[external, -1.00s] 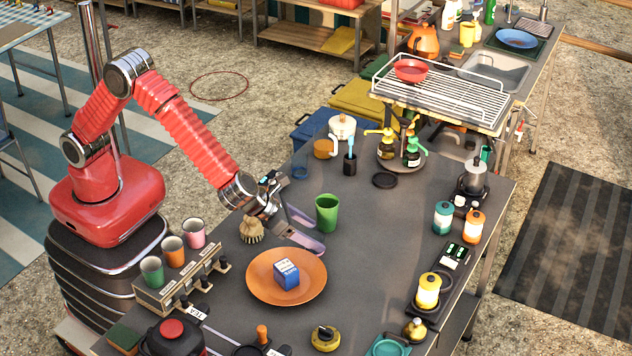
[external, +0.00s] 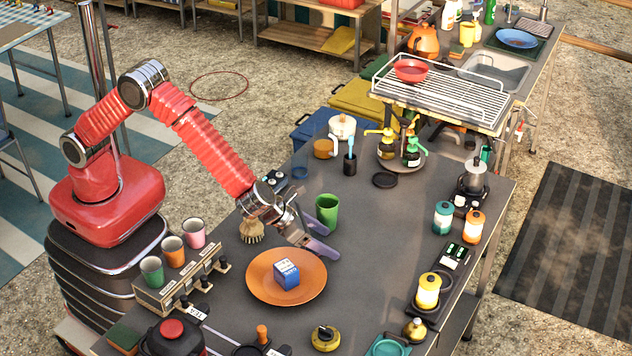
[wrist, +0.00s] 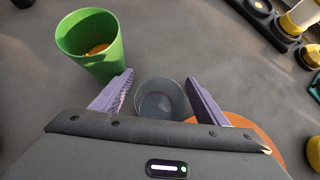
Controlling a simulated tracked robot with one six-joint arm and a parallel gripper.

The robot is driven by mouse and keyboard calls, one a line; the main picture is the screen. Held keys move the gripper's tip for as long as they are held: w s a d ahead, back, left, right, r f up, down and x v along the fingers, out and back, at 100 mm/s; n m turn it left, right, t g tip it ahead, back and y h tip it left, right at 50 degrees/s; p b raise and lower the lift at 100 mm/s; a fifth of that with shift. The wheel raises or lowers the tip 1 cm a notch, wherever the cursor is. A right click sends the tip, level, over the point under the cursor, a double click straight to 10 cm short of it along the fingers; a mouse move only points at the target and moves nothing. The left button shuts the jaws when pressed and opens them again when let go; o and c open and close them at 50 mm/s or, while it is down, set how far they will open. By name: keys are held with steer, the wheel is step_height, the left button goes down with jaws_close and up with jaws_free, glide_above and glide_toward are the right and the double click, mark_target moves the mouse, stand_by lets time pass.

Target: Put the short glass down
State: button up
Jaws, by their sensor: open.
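The short glass (wrist: 160,103) is clear and shows in the wrist view between the fingers of my gripper (wrist: 160,78). I look down into its open top, and it seems upright. The fingers stand spread on either side of it; whether either one touches it I cannot tell. In the external view my gripper (external: 320,242) is low over the grey worktop (external: 370,240), just in front of the green cup (external: 327,209). The glass is hard to make out there, and whether its base rests on the worktop is unclear.
The green cup stands close at the left in the wrist view. An orange plate (external: 262,291) with a blue box (external: 287,274) lies near the fingers. A brush (external: 251,232) is beside my wrist. The worktop to the right of my gripper is clear.

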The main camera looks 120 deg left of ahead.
steer(key=shift+c, duration=0.6)
steer(key=c, duration=1.1)
steer(key=shift+c, duration=0.2)
step_height(320, 180, up, 18)
stand_by(0.5)
